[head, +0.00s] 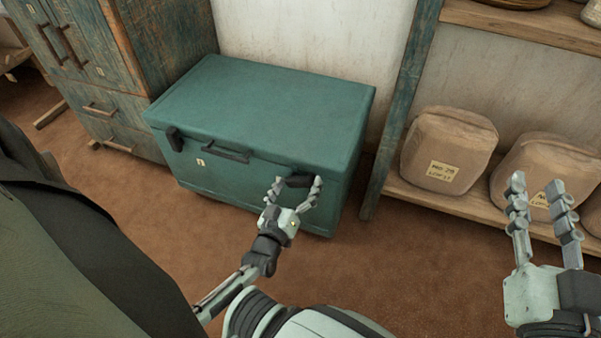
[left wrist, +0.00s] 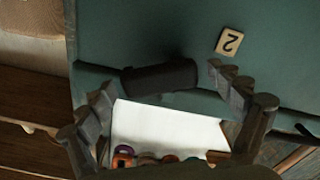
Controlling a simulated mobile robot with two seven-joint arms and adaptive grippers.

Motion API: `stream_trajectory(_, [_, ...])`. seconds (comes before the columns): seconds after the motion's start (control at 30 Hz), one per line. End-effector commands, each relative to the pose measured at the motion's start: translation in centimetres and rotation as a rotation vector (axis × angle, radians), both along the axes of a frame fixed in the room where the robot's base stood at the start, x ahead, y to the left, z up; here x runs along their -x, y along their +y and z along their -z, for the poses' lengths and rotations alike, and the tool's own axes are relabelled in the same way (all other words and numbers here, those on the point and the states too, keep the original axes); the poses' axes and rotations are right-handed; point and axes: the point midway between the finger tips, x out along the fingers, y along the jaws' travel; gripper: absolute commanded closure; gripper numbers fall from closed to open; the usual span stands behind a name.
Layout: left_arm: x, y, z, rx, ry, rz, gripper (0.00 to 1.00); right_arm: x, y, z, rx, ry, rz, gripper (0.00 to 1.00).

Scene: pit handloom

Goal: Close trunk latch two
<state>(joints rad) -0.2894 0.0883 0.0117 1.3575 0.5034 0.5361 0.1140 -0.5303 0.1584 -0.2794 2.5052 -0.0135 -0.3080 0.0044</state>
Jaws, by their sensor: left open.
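The green trunk (head: 265,103) stands on the floor against the wall with its lid down. Latch two (head: 299,181) is a dark bar at the right of its front and looks raised outward. In the left wrist view, latch two (left wrist: 158,78) lies beside the tag marked 2 (left wrist: 230,41). My left gripper (head: 297,187) is open in front of the trunk, its fingers on either side of latch two; contact cannot be told. In the left wrist view its fingers (left wrist: 161,84) are apart. My right gripper (head: 537,184) is open and empty at the right, away from the trunk.
The trunk's other latch (head: 173,138) sits flat at the front left, near a dark handle (head: 225,152). A worn blue cabinet (head: 105,70) is at the left. A shelf post (head: 402,100) and wrapped bundles (head: 448,150) stand right. Brown floor lies clear in front.

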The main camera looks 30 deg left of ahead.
Motion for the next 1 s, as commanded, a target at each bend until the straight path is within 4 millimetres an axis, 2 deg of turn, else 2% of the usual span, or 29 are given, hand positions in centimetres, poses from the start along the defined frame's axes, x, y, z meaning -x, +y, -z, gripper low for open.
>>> stream_trajectory(0.13, [0.00, 0.01, -0.02, 0.000, 0.000, 0.000, 0.09, 0.01, 0.01, -0.04, 0.000, -0.001, 0.000, 0.68])
stream_trajectory(0.53, [-0.03, 0.01, -0.03, 0.000, -0.001, 0.000, 0.58, 0.00, 0.02, 0.02, 0.001, 0.002, 0.000, 0.68])
stream_trajectory(0.77, [-0.05, 0.05, -0.10, 0.018, -0.005, 0.000, 0.58, -0.01, 0.00, 0.12, 0.003, 0.007, 0.000, 0.68])
stream_trajectory(1.0, [-0.04, 0.25, -0.36, 0.121, -0.031, -0.001, 0.58, -0.13, -0.25, 0.78, 0.019, 0.041, 0.006, 0.68])
